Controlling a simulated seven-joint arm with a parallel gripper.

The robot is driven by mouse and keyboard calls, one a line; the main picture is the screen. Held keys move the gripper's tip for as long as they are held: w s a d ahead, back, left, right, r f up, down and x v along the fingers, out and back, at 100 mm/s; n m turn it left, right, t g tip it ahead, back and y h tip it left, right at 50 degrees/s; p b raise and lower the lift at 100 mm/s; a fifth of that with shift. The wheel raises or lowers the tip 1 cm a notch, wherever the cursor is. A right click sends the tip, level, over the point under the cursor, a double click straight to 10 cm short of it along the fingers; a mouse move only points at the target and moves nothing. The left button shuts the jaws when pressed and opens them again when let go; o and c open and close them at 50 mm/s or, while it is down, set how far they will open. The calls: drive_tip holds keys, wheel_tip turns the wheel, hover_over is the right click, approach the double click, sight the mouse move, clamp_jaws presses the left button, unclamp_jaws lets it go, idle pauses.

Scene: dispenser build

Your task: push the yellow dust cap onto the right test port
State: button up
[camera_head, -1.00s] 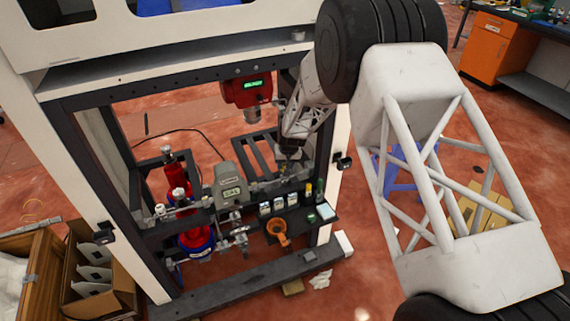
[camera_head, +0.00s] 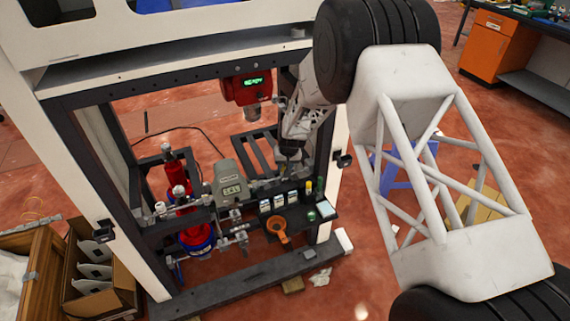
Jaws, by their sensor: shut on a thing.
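My gripper (camera_head: 290,164) is at the end of my arm inside the right part of the frame, low over the pipework and rail. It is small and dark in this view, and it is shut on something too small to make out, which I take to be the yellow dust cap. The right test port cannot be told apart under and behind the gripper. Whether the held thing touches the port cannot be seen.
A red unit with a green display (camera_head: 248,86) hangs above and left of the gripper. Small bottles (camera_head: 279,201) and an orange holder (camera_head: 278,228) sit below it. A red cylinder (camera_head: 183,185) stands at the left. The frame's right post (camera_head: 338,150) is close to my arm.

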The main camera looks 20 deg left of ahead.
drive_tip(key=shift+f, duration=0.6)
idle(0.7)
drive_tip(key=o, duration=1.4)
drive_tip(key=shift+r, duration=0.1)
drive_tip(key=shift+r, duration=2.9)
